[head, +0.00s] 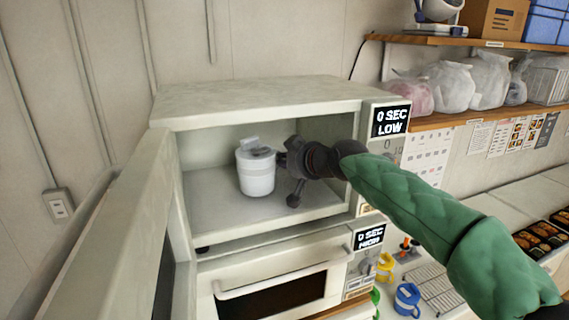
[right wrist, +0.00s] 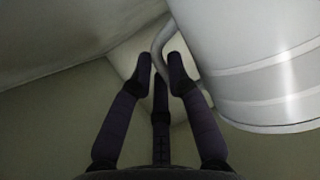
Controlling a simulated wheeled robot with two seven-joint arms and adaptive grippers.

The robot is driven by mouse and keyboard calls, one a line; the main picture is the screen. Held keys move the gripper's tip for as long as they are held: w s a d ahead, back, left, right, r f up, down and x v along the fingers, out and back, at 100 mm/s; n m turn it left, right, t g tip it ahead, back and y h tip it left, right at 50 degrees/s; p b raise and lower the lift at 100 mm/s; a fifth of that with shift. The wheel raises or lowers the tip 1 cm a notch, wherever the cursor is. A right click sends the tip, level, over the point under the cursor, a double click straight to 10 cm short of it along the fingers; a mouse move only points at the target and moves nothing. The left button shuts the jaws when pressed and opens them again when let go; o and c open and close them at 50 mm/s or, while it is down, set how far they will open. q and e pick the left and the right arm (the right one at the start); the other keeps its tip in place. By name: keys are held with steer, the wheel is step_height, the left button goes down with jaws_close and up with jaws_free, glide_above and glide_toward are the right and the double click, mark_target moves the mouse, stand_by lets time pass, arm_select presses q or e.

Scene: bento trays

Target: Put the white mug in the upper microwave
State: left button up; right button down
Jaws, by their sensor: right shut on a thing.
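The white mug (head: 256,176), with a grey top, is upright inside the open upper microwave (head: 262,92). I cannot tell whether its base touches the microwave floor. My right gripper (head: 284,163) reaches in from the right and is shut on the mug's handle. In the right wrist view, the fingers (right wrist: 160,68) close around the handle (right wrist: 159,42), and the mug's body (right wrist: 255,62) is at the right. The microwave door (head: 118,225) stands wide open at the left. Its display reads "0 SEC LOW". My left gripper is not in view.
A lower microwave (head: 275,262) with a shut door sits beneath, reading "0 SEC HIGH". A blue mug (head: 407,299) and a yellow mug (head: 386,266) stand at lower right. Shelves with bags (head: 448,85) hang at upper right. The cavity has bare floor left of the mug.

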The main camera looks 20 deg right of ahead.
steer(key=shift+f, duration=0.2)
steer(key=shift+f+b, duration=0.25)
steer(key=shift+b, duration=0.05)
steer(key=c, duration=1.2)
jaws_free()
steer(key=shift+s+r+p, duration=0.1)
steer(key=shift+r+p, duration=0.2)
steer(key=shift+p, duration=0.05)
steer(key=b+v, duration=0.1)
steer(key=v, duration=1)
steer(key=shift+s+b, duration=0.4)
steer(key=shift+s, duration=0.05)
